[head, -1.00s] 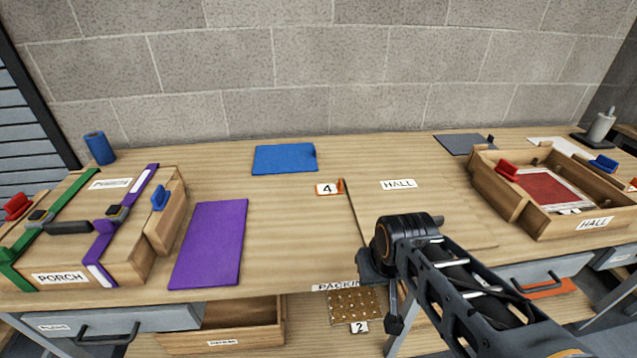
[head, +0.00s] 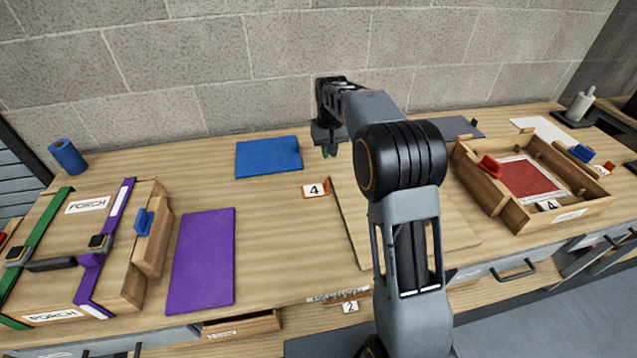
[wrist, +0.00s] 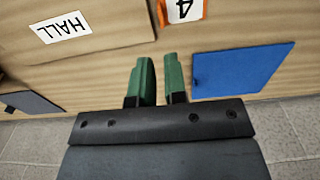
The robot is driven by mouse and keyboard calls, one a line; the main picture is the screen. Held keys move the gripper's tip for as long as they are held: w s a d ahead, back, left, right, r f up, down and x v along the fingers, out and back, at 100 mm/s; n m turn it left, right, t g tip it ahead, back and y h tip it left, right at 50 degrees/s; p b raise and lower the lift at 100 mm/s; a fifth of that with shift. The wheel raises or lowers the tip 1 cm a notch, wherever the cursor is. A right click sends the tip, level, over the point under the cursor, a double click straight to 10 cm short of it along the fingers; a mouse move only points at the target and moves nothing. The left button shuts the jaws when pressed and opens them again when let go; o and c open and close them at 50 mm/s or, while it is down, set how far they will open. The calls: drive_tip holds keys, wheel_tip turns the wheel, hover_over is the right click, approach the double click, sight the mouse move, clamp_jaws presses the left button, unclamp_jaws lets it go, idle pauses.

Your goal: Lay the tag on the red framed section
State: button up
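A white tag marked 4 with an orange edge (head: 315,190) stands on the table at the left edge of a wooden board; it also shows at the top of the wrist view (wrist: 181,8). The red section with a pale frame (head: 530,179) lies inside the open wooden HALL tray at the right. Another white label marked 4 (head: 547,205) sits at its front edge. My gripper (head: 328,150) is above the back of the table, right of the blue mat. In the wrist view its green fingers (wrist: 161,82) are apart with nothing between them.
A blue mat (head: 268,156) and a purple mat (head: 203,260) lie on the table. The PORCH box (head: 120,271) stands at the left. A block wall (head: 220,60) rises behind.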

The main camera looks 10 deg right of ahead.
drive_tip(key=w+f, duration=0.1)
drive_tip(key=w, duration=0.1)
drive_tip(key=p, duration=0.1)
hover_over(327, 182)
drive_tip(key=f, duration=0.7)
drive_tip(key=shift+w, duration=0.2)
drive_tip(key=shift+s+f+p, duration=0.2)
drive_tip(key=shift+f+p, duration=1.05)
drive_tip(key=shift+f, duration=2.15)
clamp_jaws()
drive_tip(key=shift+r, duration=0.1)
